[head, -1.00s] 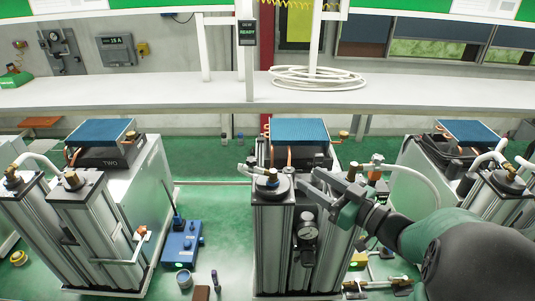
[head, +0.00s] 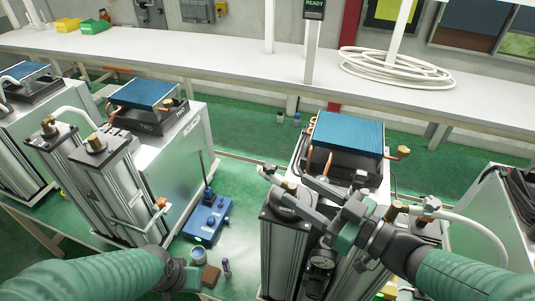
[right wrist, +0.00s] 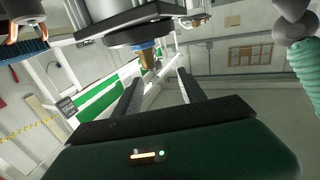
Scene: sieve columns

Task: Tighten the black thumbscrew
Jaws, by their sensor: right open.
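The middle sieve unit has silver columns (head: 280,245) with dark round caps. My right gripper (head: 288,191) is open over the top of the front column, its two fingers pointing left across the cap. In the right wrist view my right gripper (right wrist: 160,76) shows two dark, parted fingers. A brass fitting with a blue ring (right wrist: 147,58) appears between and beyond the fingertips; I cannot tell whether they touch it. I cannot make out the black thumbscrew in either view. My left gripper (head: 184,275) shows only in part at the bottom left, its fingers unclear.
A blue finned block (head: 348,134) sits behind the columns. A white hose (head: 475,225) curves at the right. A blue control box (head: 207,219) and a small cup (head: 198,256) stand on the green surface to the left. A long white bench (head: 230,52) runs behind.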

